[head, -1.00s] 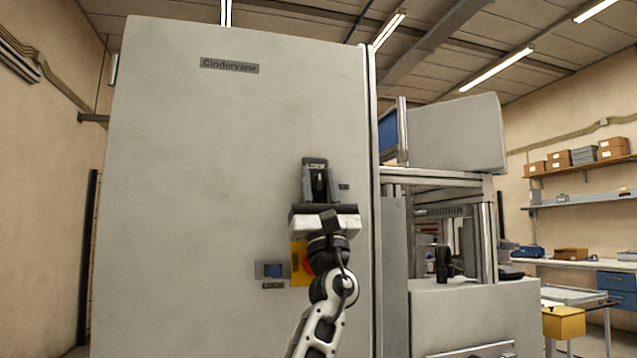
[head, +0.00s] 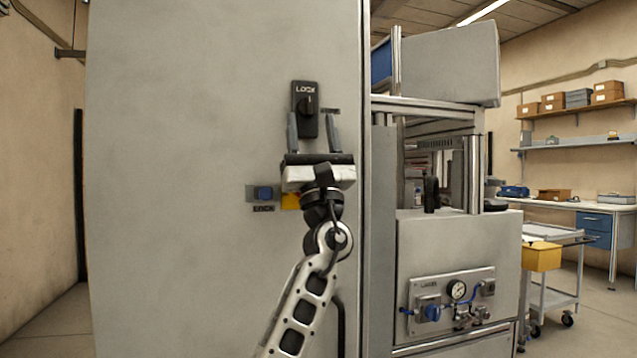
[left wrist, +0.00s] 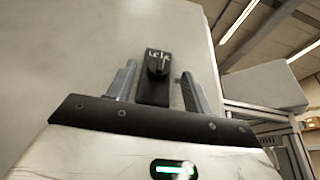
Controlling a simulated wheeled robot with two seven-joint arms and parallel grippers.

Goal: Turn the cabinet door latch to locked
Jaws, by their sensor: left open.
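The cabinet door (head: 190,150) is a large grey panel. The latch (head: 305,106) is a black plate marked "LOCK" with a dark knob, on the right part of the door. Its knob looks upright, with a light mark above it. My left gripper (head: 314,128) is open, its two grey fingers pointing up at either side of the latch's lower part. In the left wrist view the latch (left wrist: 157,68) stands between the spread fingers, apart from both. I cannot tell how far the fingertips are from the door. My right gripper is not in view.
A blue switch (head: 264,193) sits on the door left of my wrist, and a yellow plate (head: 290,201) is partly hidden behind it. To the right stands a machine with a gauge panel (head: 452,300), then a cart with a yellow bin (head: 541,257).

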